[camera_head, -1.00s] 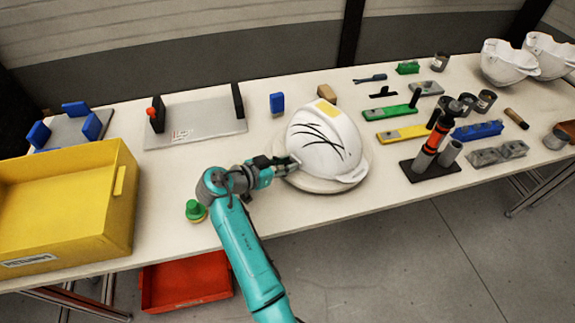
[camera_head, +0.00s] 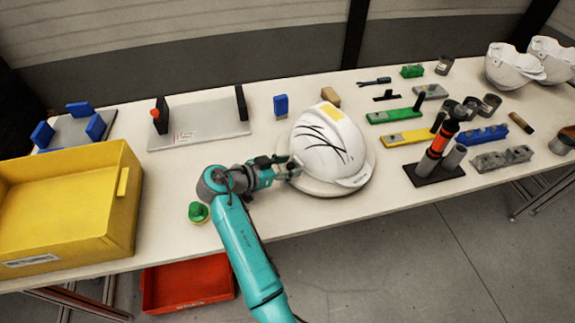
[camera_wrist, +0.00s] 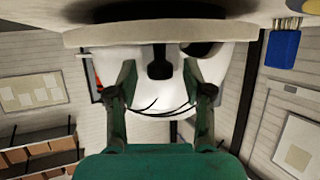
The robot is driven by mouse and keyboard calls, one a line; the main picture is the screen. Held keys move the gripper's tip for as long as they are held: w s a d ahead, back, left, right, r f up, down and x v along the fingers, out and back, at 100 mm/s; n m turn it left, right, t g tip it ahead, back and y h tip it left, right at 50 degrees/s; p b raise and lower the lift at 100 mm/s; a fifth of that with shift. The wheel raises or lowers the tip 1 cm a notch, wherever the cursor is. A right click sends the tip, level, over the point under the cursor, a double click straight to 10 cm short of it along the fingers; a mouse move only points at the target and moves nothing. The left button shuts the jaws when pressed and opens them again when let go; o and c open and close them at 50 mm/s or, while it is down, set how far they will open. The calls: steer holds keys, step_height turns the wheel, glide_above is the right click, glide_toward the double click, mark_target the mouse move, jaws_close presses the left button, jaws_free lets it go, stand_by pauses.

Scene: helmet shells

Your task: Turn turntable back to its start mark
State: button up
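The turntable (camera_head: 310,187) is a pale round disc on the table, and a white helmet shell (camera_head: 340,165) with black curved lines and a yellow patch sits on it. In the wrist view, which is upside down, the turntable rim (camera_wrist: 160,33) spans the top and the helmet (camera_wrist: 225,70) hangs below it. My gripper (camera_head: 296,166) is at the left side of the turntable, close to the helmet. The wrist view shows its two fingers (camera_wrist: 160,85) apart, with a small dark upright piece (camera_wrist: 158,66) between them and gaps on both sides. I cannot see a start mark.
A green button-like piece (camera_head: 198,212) lies left of my arm. A yellow bin (camera_head: 130,215) stands at the left, and a grey plate (camera_head: 195,130) with black uprights is behind. Tools and green and yellow blocks fill the right side. A red bin (camera_head: 190,285) is below the table.

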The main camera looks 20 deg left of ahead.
steer(key=v, duration=1.2)
